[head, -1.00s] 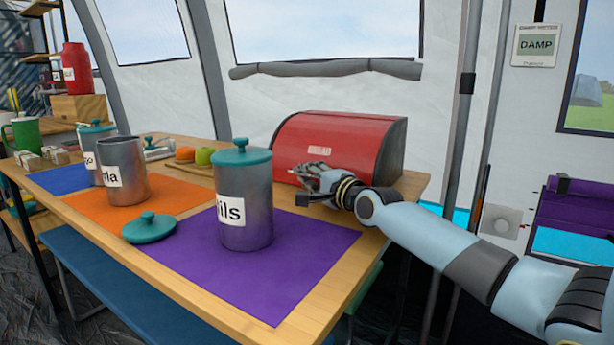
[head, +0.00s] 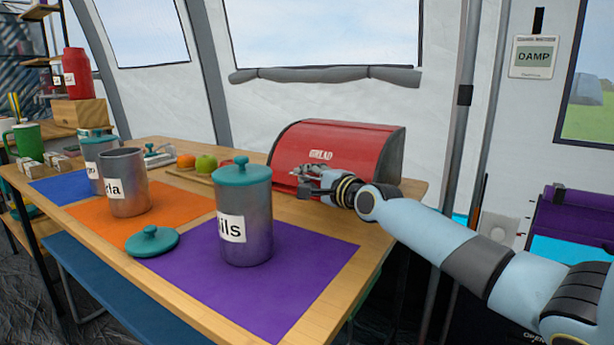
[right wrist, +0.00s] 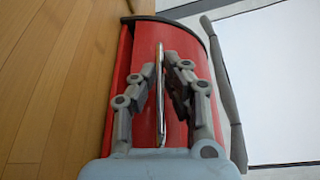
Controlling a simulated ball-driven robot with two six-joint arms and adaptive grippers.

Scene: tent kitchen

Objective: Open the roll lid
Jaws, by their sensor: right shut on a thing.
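The red bread box (head: 385,158) stands at the back right of the table, with its curved red roll lid (head: 345,140) facing me. A thin metal handle (right wrist: 161,100) runs along the lid in the right wrist view. My right gripper (head: 306,180) is at the lower front of the box. In the right wrist view its two fingers (right wrist: 161,66) are shut on the handle from both sides. A narrow dark gap shows beside the lid's lower edge there. The box's inside is hidden. My left gripper is out of view.
A lentil-style canister (head: 245,225) with a teal lid stands on the purple mat (head: 300,275), left of my right arm. An open canister (head: 125,190) and a loose teal lid (head: 152,241) are farther left. Fruit (head: 205,163) sits on a board left of the box.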

